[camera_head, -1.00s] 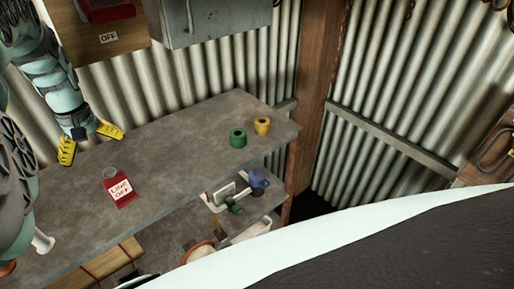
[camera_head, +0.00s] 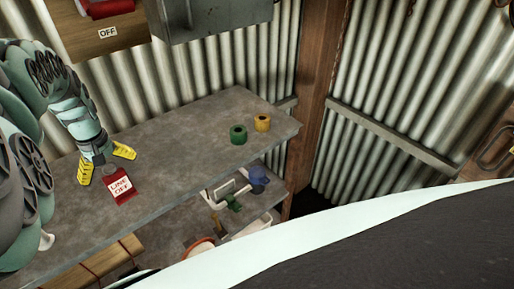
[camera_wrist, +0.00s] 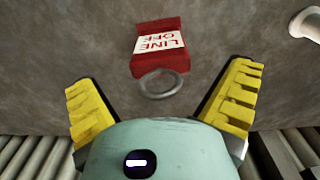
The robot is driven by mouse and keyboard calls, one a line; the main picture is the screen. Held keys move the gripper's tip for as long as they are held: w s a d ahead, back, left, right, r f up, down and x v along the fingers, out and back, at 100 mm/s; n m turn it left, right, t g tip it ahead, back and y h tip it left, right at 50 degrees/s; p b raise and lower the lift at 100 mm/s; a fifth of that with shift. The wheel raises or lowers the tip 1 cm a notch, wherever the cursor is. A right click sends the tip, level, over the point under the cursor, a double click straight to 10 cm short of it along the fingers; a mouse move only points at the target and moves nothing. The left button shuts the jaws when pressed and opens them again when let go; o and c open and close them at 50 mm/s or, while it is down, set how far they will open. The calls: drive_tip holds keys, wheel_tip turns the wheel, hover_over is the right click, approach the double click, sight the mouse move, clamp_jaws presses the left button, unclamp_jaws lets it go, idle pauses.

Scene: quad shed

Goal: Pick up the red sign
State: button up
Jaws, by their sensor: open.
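The red sign (camera_head: 121,187) lies on the grey shelf top and bears a white label reading "LINE OFF". In the wrist view the red sign (camera_wrist: 159,46) is ahead of my gripper, with its grey ring (camera_wrist: 160,84) toward me. My gripper (camera_head: 106,167) has yellow fingers spread apart, close to the sign's ring end. In the wrist view my gripper (camera_wrist: 163,95) is open and empty, and the ring sits between the lines of the two fingers. I cannot tell the exact height of the fingers above the shelf.
The grey shelf top (camera_head: 185,150) is mostly clear. A green roll (camera_head: 238,134) and a yellow roll (camera_head: 262,122) stand at its right end. A white object (camera_wrist: 306,22) lies at the wrist view's upper right. A corrugated wall (camera_head: 215,75) rises behind.

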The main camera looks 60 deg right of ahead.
drive_tip(key=shift+d+f+p, duration=0.1)
drive_tip(key=shift+f+p, duration=0.35)
drive_tip(key=shift+f, duration=0.85)
drive_tip(key=c, duration=1.3)
drive_tip(key=shift+r+p, duration=0.5)
drive_tip(key=shift+r, duration=0.05)
drive_tip(key=r+p, duration=0.1)
drive_tip(key=p, duration=0.1)
drive_tip(key=a+r+p, duration=0.1)
drive_tip(key=r, duration=0.1)
drive_tip(key=shift+r+p, duration=0.3)
drive_tip(key=shift+p, duration=0.1)
drive_tip(key=a+p, duration=0.1)
drive_tip(key=a, duration=0.4)
drive_tip(key=s+a+p, duration=0.1)
drive_tip(key=a+p, duration=0.1)
drive_tip(key=a, duration=0.3)
drive_tip(key=s+a+p, duration=0.1)
drive_tip(key=a, duration=0.4)
drive_tip(key=shift+s+r, duration=0.15)
drive_tip(key=shift+s, duration=0.1)
